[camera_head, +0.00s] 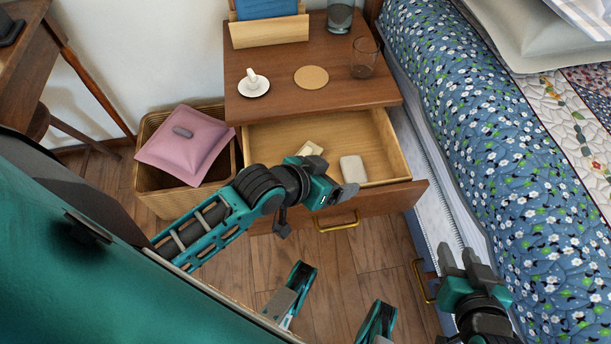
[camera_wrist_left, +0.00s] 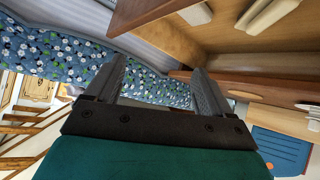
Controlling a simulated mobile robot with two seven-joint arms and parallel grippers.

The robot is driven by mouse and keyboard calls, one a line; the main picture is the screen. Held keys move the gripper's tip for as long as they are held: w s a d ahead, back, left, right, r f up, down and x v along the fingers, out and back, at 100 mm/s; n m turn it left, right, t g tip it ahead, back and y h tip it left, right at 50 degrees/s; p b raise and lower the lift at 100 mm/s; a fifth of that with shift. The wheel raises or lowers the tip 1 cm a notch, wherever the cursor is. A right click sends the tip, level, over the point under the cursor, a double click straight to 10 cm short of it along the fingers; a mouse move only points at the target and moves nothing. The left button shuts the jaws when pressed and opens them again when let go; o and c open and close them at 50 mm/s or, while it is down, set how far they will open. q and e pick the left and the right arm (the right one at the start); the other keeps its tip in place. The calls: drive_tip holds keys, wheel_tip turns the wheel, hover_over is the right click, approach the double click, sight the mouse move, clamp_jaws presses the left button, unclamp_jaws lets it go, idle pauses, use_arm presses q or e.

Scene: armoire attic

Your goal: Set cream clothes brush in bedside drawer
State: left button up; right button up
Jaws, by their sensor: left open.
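The bedside drawer (camera_head: 395,147) is pulled open below the nightstand top. A cream block-shaped item (camera_head: 353,168) lies on its floor. A second cream item (camera_head: 310,149) lies to its left, partly hidden behind my gripper. I cannot tell which one is the clothes brush. Both pale items show at the top of the left wrist view (camera_wrist_left: 268,14). My left gripper (camera_head: 346,192) is open and empty, over the drawer's front edge near the cream items, apart from them. My right gripper (camera_head: 462,258) is low at the right beside the bed, fingers apart, with nothing seen between them.
The nightstand top (camera_head: 290,100) holds a cup on a saucer (camera_head: 254,88), a round coaster (camera_head: 311,77), glasses (camera_head: 363,58) and a wooden holder (camera_head: 268,32). A wicker basket (camera_head: 152,185) with a pink cushion stands left. The bed (camera_head: 500,130) borders the right.

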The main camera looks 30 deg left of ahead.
use_arm(q)
drive_tip(key=shift+t+y, duration=0.7)
drive_tip(key=shift+t, duration=0.1)
drive_tip(key=s+a, duration=0.1)
drive_tip(key=s, duration=0.1)
drive_tip(key=s+a, duration=0.2)
drive_tip(key=shift+s+a, duration=0.2)
drive_tip(key=shift+s, duration=0.1)
